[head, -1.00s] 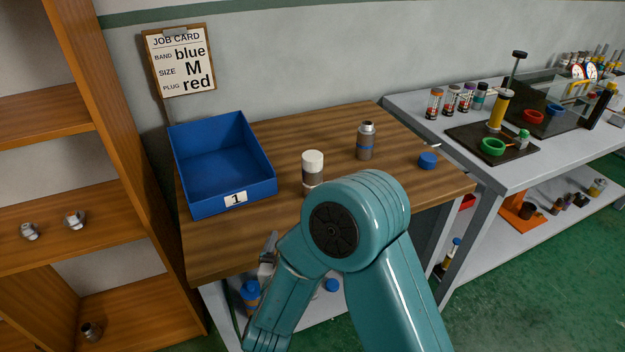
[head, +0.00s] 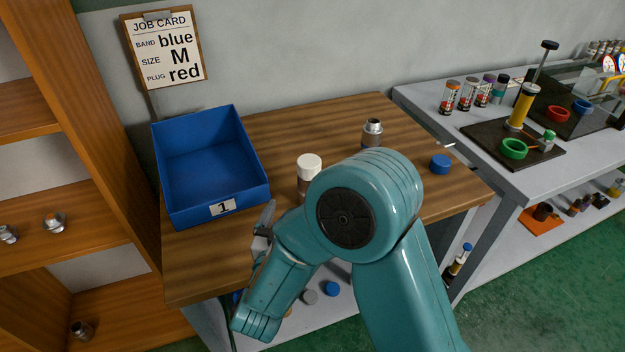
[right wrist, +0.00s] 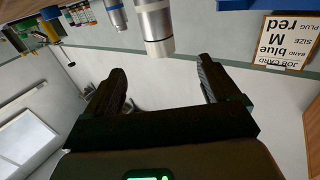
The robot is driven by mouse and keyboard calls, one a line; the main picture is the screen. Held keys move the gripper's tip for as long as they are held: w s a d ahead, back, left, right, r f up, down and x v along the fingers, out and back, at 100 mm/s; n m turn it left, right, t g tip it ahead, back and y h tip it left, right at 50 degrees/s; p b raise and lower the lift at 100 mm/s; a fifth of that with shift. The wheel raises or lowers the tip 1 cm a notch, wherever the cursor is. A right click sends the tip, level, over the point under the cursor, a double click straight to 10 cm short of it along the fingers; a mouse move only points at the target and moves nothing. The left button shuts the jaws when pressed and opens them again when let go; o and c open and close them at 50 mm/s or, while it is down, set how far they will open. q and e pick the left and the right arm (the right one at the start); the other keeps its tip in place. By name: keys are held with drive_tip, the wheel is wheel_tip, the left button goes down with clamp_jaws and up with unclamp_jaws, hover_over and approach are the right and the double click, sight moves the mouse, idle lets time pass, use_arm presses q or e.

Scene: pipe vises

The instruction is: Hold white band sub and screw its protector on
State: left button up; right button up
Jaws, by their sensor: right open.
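A short sub with a white cap-like top (head: 309,168) stands upright on the wooden bench; my right arm hides its lower part. In the right wrist view, which is upside down, this sub (right wrist: 153,22) shows silver-grey beyond the fingertips. A second sub (head: 372,131) with a bare metal top stands behind to the right, and its blue band (right wrist: 118,16) shows in the wrist view. A blue cap (head: 441,164) lies at the bench's right. My right gripper (head: 267,222) is open and empty, left of the white-topped sub and apart from it; it also shows in the wrist view (right wrist: 162,66).
A blue bin (head: 262,188) marked 1 stands on the bench's left. A wooden shelf unit (head: 110,200) is at the far left. A grey table (head: 425,100) with several subs and rings stands right. A job card (head: 165,50) hangs on the wall.

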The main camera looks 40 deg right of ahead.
sight(305, 178)
drive_tip(key=shift+a, duration=0.1)
idle(0.3)
drive_tip(key=p+x, duration=0.2)
drive_tip(key=x, duration=0.8)
drive_tip(key=shift+w+d+r, duration=0.1)
drive_tip(key=shift+w+d, duration=0.05)
drive_tip(key=shift+d, duration=0.15)
drive_tip(key=shift+w+d, duration=0.2)
drive_tip(key=shift+a, duration=0.1)
